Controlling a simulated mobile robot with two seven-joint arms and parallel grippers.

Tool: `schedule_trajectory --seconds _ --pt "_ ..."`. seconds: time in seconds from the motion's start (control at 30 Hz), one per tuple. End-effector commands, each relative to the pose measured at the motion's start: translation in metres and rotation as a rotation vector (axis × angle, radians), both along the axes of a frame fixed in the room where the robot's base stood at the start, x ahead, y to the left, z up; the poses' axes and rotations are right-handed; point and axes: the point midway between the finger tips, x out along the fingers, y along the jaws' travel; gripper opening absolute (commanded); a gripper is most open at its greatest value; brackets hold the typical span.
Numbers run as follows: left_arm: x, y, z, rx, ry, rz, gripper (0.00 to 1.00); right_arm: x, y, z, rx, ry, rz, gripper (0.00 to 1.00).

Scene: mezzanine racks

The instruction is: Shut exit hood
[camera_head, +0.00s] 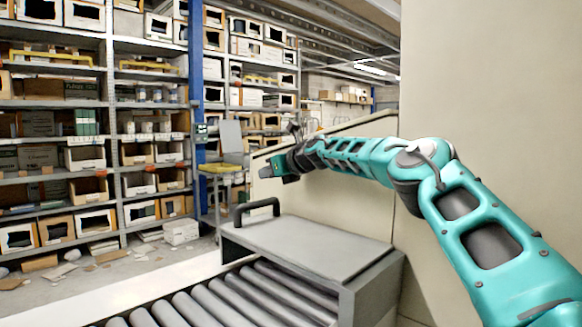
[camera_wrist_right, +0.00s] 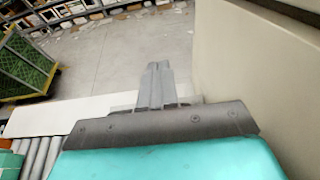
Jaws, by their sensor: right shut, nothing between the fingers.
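The exit hood (camera_head: 310,247) is a grey box at the end of the roller conveyor, in the lower middle of the head view. Its top panel looks roughly level, with a black bar handle (camera_head: 257,211) at its far left edge. I cannot tell whether the panel is fully down. My right gripper (camera_head: 272,169) is above and beyond the hood, apart from the handle. Its fingers also show in the right wrist view (camera_wrist_right: 157,85), together and empty, with floor behind them. My left gripper is not in view.
Metal rollers (camera_head: 235,300) run under the hood. A beige wall (camera_head: 480,110) stands close on the right. Shelving with boxes (camera_head: 85,140) fills the left. A green crate (camera_wrist_right: 24,62) stands at left in the wrist view. Open floor (camera_wrist_right: 120,50) lies beyond the gripper.

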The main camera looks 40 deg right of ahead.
Motion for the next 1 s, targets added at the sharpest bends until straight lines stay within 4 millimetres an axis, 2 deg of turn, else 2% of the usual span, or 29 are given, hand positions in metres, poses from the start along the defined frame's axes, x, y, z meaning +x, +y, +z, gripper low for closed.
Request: schedule_trajectory --seconds 0.1,0.7,1.0 --pt "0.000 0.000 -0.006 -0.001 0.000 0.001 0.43 -0.012 0.000 0.002 0.004 -0.004 0.002 0.00" --pt "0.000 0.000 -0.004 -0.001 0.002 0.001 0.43 -0.081 -0.006 0.030 0.003 -0.004 0.001 0.00" --pt "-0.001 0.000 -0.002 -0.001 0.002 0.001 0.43 -0.103 -0.008 0.036 0.002 -0.001 0.000 0.00"
